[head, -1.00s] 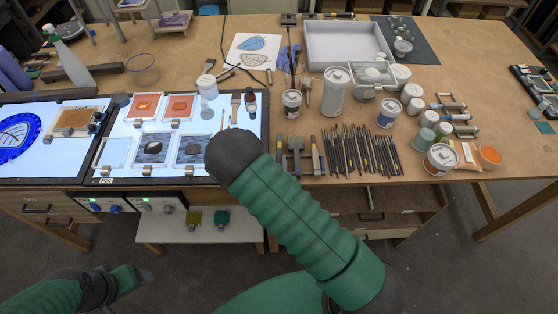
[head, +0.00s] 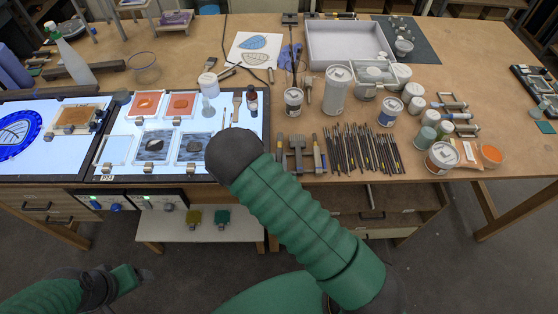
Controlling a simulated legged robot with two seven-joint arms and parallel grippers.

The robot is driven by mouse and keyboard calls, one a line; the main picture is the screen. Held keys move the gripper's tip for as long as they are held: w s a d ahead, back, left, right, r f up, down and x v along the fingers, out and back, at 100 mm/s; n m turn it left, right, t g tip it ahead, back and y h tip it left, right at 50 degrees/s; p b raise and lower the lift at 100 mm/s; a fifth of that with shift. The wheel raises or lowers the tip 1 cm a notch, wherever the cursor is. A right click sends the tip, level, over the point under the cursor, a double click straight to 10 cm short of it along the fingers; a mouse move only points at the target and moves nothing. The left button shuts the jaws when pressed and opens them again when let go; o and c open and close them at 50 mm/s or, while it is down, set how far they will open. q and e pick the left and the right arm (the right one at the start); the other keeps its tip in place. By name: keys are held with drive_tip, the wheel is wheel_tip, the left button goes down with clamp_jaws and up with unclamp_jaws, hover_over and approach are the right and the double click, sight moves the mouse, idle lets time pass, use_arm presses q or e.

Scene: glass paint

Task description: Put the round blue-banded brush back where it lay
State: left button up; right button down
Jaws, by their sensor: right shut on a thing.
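My right arm rises from the lower right to a dark rounded joint (head: 235,155) over the front edge of the light table. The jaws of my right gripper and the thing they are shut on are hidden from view. My left gripper (head: 140,276) is low at the bottom left, below the bench, and its jaws are too unclear to read. Several thin brushes (head: 362,150) lie side by side at the bench's front edge. Broader flat brushes (head: 297,152) lie just left of them. I cannot make out a blue band on any brush.
A lit panel (head: 215,118) with glass pieces is left of the brushes. A white jar (head: 293,101), a tall can (head: 337,92) and a blue-labelled can (head: 389,112) stand behind them. Bare bench lies farther right.

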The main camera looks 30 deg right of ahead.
drive_tip(key=c, duration=1.4)
unclamp_jaws()
drive_tip(key=shift+a, duration=0.1)
drive_tip(key=shift+o, duration=1)
drive_tip(key=shift+d, duration=0.2)
drive_tip(key=shift+a, duration=0.15)
